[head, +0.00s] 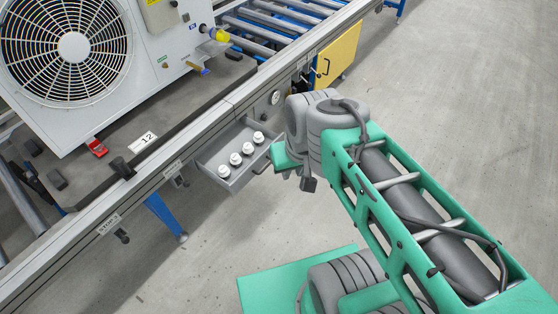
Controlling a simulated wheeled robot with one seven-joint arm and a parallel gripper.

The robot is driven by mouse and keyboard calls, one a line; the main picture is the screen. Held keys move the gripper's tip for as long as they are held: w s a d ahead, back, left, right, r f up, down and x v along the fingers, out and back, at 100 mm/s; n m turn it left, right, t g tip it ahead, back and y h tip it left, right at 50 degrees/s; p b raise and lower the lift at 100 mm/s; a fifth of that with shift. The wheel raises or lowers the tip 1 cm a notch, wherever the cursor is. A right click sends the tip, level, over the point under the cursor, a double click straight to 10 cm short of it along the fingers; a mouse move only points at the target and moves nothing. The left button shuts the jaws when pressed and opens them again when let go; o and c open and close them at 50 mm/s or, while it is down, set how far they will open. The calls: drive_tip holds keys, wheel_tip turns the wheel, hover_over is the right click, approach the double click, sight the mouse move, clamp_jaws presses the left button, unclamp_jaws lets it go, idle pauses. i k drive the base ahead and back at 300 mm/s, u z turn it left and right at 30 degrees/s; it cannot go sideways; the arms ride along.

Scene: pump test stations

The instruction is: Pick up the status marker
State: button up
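No piece in view is clearly labelled as the status marker. Several small white round-topped pieces (248,148) stand in a row in an open grey drawer (224,184) under the bench edge. A small red piece (97,148) sits on the dark bench top by the foot of the fan unit. My arm comes in from the lower right, and its forward joints are just right of the drawer. I see nothing held.
A white fan unit (30,120) stands on the bench beside a white card (143,142) reading 12. Dark small blocks lie at the bench's left. A roller conveyor (262,30) and yellow cabinet (338,55) are behind. The floor at right is clear.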

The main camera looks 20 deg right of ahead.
sight(258, 138)
drive_tip(key=z, duration=0.1)
drive_tip(key=k, duration=0.45)
drive_tip(key=u, duration=0.75)
drive_tip(key=i, duration=1)
drive_tip(key=z, duration=0.95)
drive_tip(key=i, duration=0.9)
drive_tip(key=u, duration=0.5)
